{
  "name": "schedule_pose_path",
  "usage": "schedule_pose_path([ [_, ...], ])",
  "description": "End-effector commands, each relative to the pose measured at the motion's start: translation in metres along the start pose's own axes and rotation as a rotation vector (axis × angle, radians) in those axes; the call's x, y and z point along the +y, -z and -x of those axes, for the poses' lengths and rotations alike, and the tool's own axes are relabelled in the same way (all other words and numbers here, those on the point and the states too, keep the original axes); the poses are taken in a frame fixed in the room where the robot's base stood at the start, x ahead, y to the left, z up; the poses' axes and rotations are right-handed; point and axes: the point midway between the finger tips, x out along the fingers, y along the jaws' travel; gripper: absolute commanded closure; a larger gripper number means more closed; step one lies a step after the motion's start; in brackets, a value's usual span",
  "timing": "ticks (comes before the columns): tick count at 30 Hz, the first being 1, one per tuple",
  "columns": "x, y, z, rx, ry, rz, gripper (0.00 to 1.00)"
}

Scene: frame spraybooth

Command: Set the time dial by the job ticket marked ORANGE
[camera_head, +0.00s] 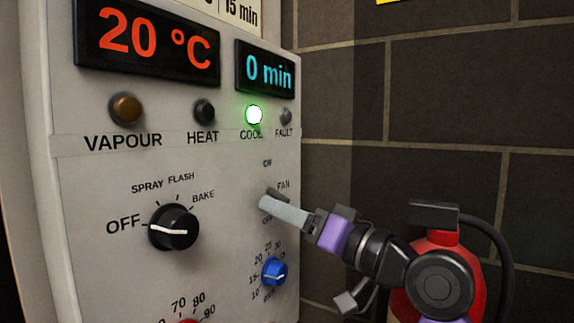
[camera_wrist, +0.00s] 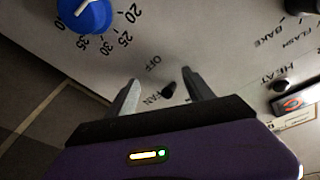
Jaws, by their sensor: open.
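The time dial, a blue knob (camera_head: 273,271) with a white pointer line and a minute scale around it, sits low on the right of the grey panel. It also shows at the top left of the wrist view (camera_wrist: 84,14). I cannot tell its exact pointer reading. My gripper (camera_head: 270,203) is open at the FAN switch, above the dial. In the wrist view, the dark FAN switch lever (camera_wrist: 168,90) lies between the open fingers (camera_wrist: 160,88); contact is unclear. The time display (camera_head: 268,70) reads 0 min. No ticket marked ORANGE is readable.
The temperature display (camera_head: 146,40) reads 20 °C. The COOL lamp (camera_head: 254,115) glows green. The black mode knob (camera_head: 173,228) points toward OFF. A cropped sheet (camera_head: 238,12) at the top shows "15 min".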

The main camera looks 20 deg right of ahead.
Motion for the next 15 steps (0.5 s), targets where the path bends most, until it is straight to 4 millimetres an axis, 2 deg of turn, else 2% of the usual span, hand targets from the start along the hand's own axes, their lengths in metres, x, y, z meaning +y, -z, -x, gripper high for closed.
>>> schedule_pose_path([
  [1, -0.008, 0.013, -0.002, 0.004, 0.002, 0.004, 0.39],
  [6, -0.025, 0.042, -0.006, 0.003, 0.001, 0.003, 0.39],
  [10, -0.034, 0.056, -0.009, 0.002, 0.001, 0.002, 0.39],
  [15, -0.039, 0.065, -0.011, -0.001, 0.000, 0.001, 0.39],
])
